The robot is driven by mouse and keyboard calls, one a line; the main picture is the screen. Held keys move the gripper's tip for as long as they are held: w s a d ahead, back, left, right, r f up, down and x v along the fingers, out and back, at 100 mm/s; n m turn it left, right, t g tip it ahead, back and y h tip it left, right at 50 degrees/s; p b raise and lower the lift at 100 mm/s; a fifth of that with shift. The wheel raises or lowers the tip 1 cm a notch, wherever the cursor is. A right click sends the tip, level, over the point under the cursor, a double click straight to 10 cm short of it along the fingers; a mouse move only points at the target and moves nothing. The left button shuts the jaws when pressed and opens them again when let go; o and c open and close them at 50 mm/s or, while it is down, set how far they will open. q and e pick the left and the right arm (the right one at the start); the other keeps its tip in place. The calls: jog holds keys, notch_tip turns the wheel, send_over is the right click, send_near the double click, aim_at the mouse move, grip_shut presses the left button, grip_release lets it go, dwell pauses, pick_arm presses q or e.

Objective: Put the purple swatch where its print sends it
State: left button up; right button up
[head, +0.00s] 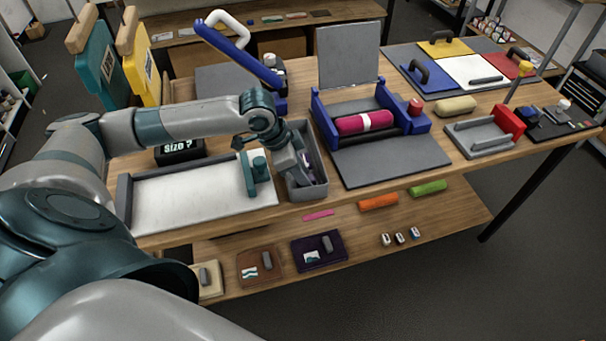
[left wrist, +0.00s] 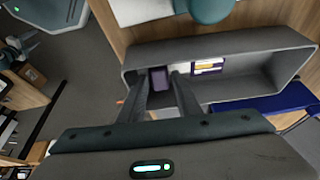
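My left gripper (head: 309,176) reaches down into a grey open bin (head: 321,150) at the middle of the bench. The bin also fills the upper part of the left wrist view (left wrist: 245,40). A small purple piece (left wrist: 160,85) shows between the two fingers there. The fingers stand a little apart on either side of it, but whether they press on it is unclear. A card with white and orange print (left wrist: 208,66) lies in the bin beside the fingers. A dark purple swatch with a grey handle and white print (head: 332,258) lies on the lower shelf. My right gripper is out of view.
A white-floored tray (head: 190,198) lies left of the bin. A blue-sided press with a magenta roll (head: 364,123) stands right of it. Brown (head: 249,277) and cream (head: 210,291) swatches lie on the lower shelf. Teal (head: 97,65) and yellow (head: 137,75) boards stand at the back left.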

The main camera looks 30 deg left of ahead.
pick_arm(q)
jog(key=b+v, duration=0.2)
jog(key=v, duration=1)
jog(key=shift+f, duration=0.1)
dwell(0.4)
